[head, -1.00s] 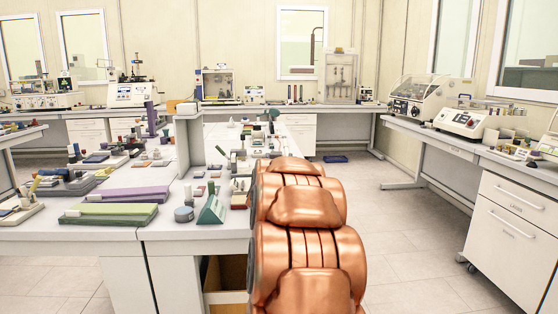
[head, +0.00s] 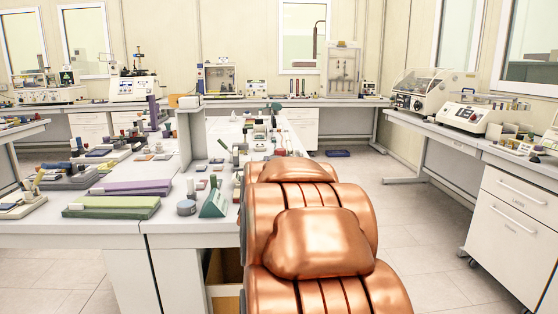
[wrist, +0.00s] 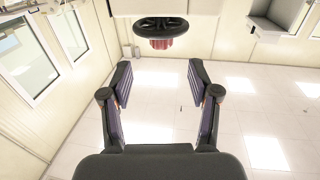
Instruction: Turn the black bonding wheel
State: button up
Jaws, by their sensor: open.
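In the wrist view, a black wheel (wrist: 160,26) with spokes shows at the top middle, below a white body (wrist: 150,6). A small reddish piece (wrist: 160,43) sits just under the wheel's hub. My gripper (wrist: 160,80) is open, with its two dark fingers spread and nothing between them. The wheel is apart from the fingertips, above them in the picture. In the head view my copper-coloured arm fills the lower middle, and my gripper does not show. I cannot pick out this wheel with certainty in the head view.
A table (head: 60,235) crowded with small blocks and tools stands left of my arm. A green wedge-shaped block (head: 214,200) is near its front edge. A white bench (head: 428,124) with machines runs along the right. Open tiled floor (head: 410,225) lies between.

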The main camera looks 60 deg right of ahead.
jog(key=shift+v, duration=1)
jog(key=w+a+f+n+y, duration=0.2)
jog(key=w+a+f+y, duration=0.15)
jog(key=a, duration=0.35)
jog(key=w+a+f+n+t+y, duration=0.1)
jog(key=w+a+f+y, duration=0.15)
jog(key=a+f, duration=0.3)
jog(key=w+a+f+n+y, duration=0.2)
jog(key=w+a+f+y, duration=0.15)
jog(key=a, duration=0.35)
jog(key=s+a+f+n+g+y, duration=0.25)
jog(key=a+f, duration=0.25)
jog(key=a, duration=0.3)
jog(key=s+a+f+n+g+y, duration=0.1)
jog(key=s+a+f+y, duration=0.3)
jog(key=a, duration=0.5)
jog(key=s+a+f+n+g, duration=0.2)
jog(key=s+a+g, duration=0.3)
jog(key=s, duration=0.7)
jog(key=s+a+f+n+g, duration=0.2)
jog(key=s+a+g, duration=0.25)
jog(key=s, duration=0.75)
notch_tip(320, 180, up, 17)
jog(key=t+p, duration=0.1)
jog(key=p, duration=1.5)
jog(key=shift+w+a+p, duration=0.3)
jog(key=shift+w+a, duration=0.05)
jog(key=shift+w, duration=0.05)
